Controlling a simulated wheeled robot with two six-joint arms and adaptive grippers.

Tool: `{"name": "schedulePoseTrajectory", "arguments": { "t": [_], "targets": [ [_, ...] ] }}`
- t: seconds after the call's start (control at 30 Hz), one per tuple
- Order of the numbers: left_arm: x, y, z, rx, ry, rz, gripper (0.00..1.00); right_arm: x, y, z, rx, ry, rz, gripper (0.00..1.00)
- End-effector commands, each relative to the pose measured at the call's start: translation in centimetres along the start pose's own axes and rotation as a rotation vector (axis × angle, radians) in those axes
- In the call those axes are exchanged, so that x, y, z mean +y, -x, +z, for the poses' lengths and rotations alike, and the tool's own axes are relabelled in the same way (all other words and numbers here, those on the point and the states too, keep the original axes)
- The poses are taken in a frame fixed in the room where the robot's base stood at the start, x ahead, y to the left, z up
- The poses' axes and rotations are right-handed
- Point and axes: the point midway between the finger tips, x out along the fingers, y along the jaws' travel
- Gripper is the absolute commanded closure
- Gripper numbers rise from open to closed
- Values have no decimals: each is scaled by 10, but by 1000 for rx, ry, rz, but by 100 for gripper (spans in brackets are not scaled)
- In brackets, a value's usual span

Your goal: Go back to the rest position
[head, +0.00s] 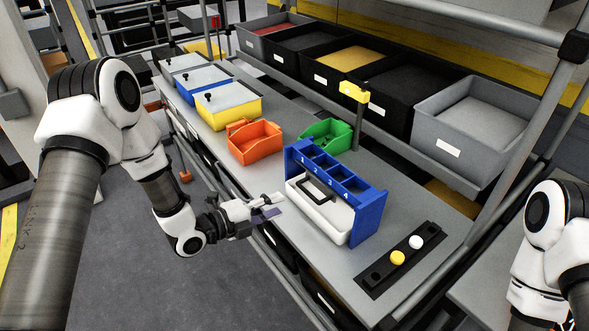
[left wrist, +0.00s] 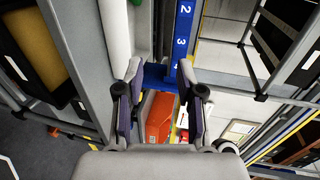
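My left gripper (head: 268,206) hangs at the table's front edge, just left of the white box (head: 318,215). In the left wrist view its two fingers (left wrist: 163,98) stand apart with nothing between them. The white box has a black handle and sits against the front of a blue numbered rack (head: 366,212), which also shows in the left wrist view (left wrist: 181,38). My right arm's links show at the right edge, but its gripper is out of view.
An orange bin (head: 256,142) and a green bin (head: 327,134) stand behind the rack on the grey table (head: 335,266). Lidded yellow (head: 228,104) and blue boxes stand farther back. A black button panel (head: 393,264) lies at the near end. Large bins line the shelf behind.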

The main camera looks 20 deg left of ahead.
Motion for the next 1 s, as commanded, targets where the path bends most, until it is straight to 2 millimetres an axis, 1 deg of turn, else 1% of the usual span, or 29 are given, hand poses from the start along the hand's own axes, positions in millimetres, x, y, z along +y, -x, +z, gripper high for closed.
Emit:
{"name": "schedulePoseTrajectory", "arguments": {
  "t": [0.1,0.17,0.27,0.3,0.37,0.4,0.47,0.5,0.57,0.6,0.67,0.7,0.77,0.8,0.87,1.0],
  "targets": [
    [3,0,-1,1,3,4,63,0,0,0,0,0,0,60],
    [13,0,-5,9,10,21,63,0,0,0,0,0,0,60],
    [50,0,-34,54,41,100,63,0,0,0,0,0,0,60],
    [75,4,-50,53,75,166,63,0,0,0,0,0,0,60],
    [118,18,-72,17,196,310,63,0,0,0,0,0,0,60],
    [149,33,-86,-34,328,424,63,0,0,0,0,0,0,60],
    [191,63,-106,-161,568,597,63,0,0,0,0,0,0,60],
    [215,88,-118,-280,743,705,63,0,0,0,0,0,0,60],
    [243,128,-134,-506,1006,830,63,0,0,0,0,0,0,60],
    [254,153,-141,-673,1167,878,63,0,0,0,0,0,0,60],
    [263,184,-147,-929,1381,894,63,0,0,0,0,0,0,60],
    [266,200,-150,-1085,1504,872,63,0,0,0,0,0,0,60],
    [269,218,-152,-1280,1652,820,63,0,0,0,0,0,0,60],
    [270,224,-153,-1371,1724,780,63,0,0,0,0,0,0,60],
    [271,227,-154,-1448,1799,734,63,0,0,0,0,0,0,60],
    [271,227,-155,-1495,1857,692,63,0,0,0,0,0,0,60]
  ]
}}
